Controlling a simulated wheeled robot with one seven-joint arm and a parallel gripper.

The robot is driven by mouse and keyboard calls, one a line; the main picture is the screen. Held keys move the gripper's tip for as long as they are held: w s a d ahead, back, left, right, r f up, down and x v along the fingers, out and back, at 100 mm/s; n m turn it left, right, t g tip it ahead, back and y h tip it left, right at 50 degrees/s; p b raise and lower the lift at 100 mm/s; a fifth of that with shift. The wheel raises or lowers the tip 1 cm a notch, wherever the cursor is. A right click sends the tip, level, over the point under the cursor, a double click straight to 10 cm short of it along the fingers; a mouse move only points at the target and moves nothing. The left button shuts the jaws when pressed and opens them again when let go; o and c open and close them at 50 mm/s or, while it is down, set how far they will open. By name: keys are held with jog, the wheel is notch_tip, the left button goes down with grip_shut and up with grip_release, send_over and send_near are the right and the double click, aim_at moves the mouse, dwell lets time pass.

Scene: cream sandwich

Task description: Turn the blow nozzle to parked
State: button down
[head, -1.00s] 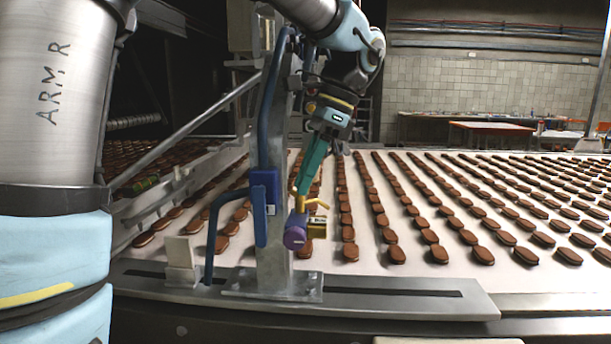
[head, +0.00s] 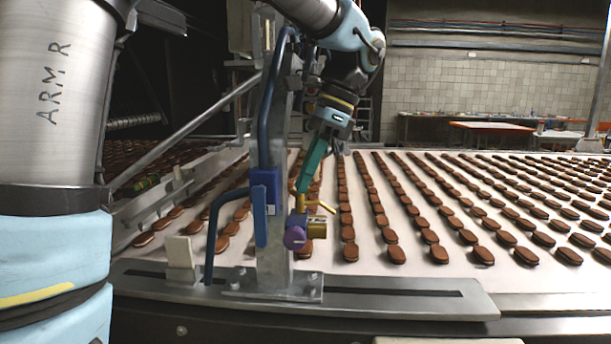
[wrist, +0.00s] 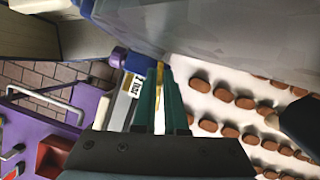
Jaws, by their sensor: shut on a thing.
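The blow nozzle is a small brass-coloured fitting (head: 320,207) with a purple round body (head: 295,238) and a yellowish block (head: 316,228), low on the upright metal post (head: 273,250) at the belt's near edge. My gripper (head: 303,188) reaches down from above with teal fingers. In the wrist view my gripper (wrist: 160,95) is closed around a thin brass part (wrist: 160,72) of the nozzle. The purple body (wrist: 118,57) and a white label (wrist: 137,85) show beside the fingers. The label's text and any parked mark cannot be read.
A white conveyor belt (head: 520,272) carries rows of brown biscuits behind and right of the post. Blue hoses (head: 213,235) and a blue box (head: 262,212) are close on the left. A slotted metal rail (head: 400,303) runs along the front.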

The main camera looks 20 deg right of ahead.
dwell(0.8)
jog(key=c, duration=0.8)
grip_release()
jog(key=shift+c, duration=0.2)
jog(key=v, duration=1)
jog(key=shift+r, duration=0.4)
jog(key=shift+d, duration=0.1)
